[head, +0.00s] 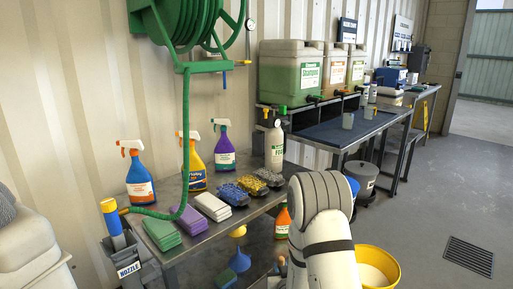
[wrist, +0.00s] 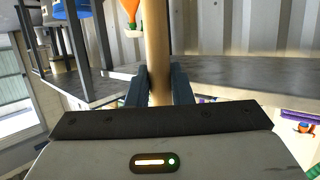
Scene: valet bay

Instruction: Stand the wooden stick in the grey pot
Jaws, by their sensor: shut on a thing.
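The wooden stick (wrist: 158,45) is a plain tan rod in the wrist view. It runs from the top edge down between the two dark fingers of my gripper (wrist: 160,82), which are shut on it. Its far end is out of that view. In the head view my white arm hides the gripper and most or all of the stick. I cannot tell which of these, if any, is the grey pot.
A yellow bucket (head: 392,262) stands right of my arm. A green hose (head: 185,130) hangs over the bench. The floor at right is clear around a drain grate (head: 468,256).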

